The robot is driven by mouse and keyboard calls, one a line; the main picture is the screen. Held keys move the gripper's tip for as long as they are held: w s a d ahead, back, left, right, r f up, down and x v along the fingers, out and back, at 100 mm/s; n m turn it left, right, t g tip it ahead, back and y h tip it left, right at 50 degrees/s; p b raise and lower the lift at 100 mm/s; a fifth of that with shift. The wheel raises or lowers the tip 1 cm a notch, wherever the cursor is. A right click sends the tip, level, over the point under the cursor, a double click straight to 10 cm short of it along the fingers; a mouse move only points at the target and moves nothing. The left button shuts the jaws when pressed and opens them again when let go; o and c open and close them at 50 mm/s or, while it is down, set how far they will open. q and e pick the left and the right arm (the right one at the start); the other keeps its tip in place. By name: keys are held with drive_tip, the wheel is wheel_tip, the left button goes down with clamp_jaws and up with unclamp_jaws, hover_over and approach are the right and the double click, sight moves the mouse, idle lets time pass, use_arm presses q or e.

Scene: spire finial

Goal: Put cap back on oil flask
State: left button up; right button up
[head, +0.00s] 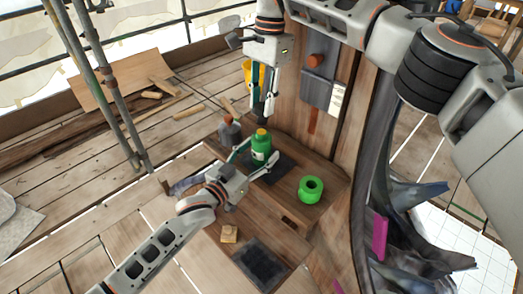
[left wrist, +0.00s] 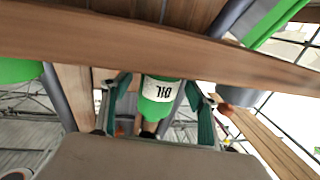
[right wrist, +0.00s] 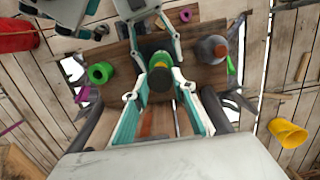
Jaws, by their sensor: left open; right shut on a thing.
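The green oil flask (head: 261,152) stands upright on a dark mat (head: 280,167) on the wooden bench, with a yellow neck on top. Its white OIL label shows upside down in the left wrist view (left wrist: 160,92). My left gripper (head: 256,158) is open, with its fingers on either side of the flask; I cannot tell whether they touch it. My right gripper (head: 264,112) is above the flask, pointing down, shut on a small dark piece that looks like the cap (right wrist: 160,80). In the right wrist view the cap is close to the yellow neck (right wrist: 160,58); a gap shows in the head view.
A green ring-shaped roll (head: 311,190) lies right of the flask. A grey bottle with a reddish top (head: 229,132) stands behind left. A wooden panel (head: 338,125) rises behind the bench.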

use_arm(q)
drive_tip(key=shift+w+d, duration=0.4)
drive_tip(key=shift+w, duration=0.1)
drive_tip(key=shift+c, duration=0.3)
clamp_jaws()
use_arm(e)
hover_over(262, 132)
drive_tip(key=shift+w+f, duration=0.1)
drive_tip(key=shift+f, duration=2.4)
drive_tip(key=shift+f, duration=0.1)
drive_tip(key=shift+f, duration=0.8)
drive_tip(key=shift+f, duration=0.6)
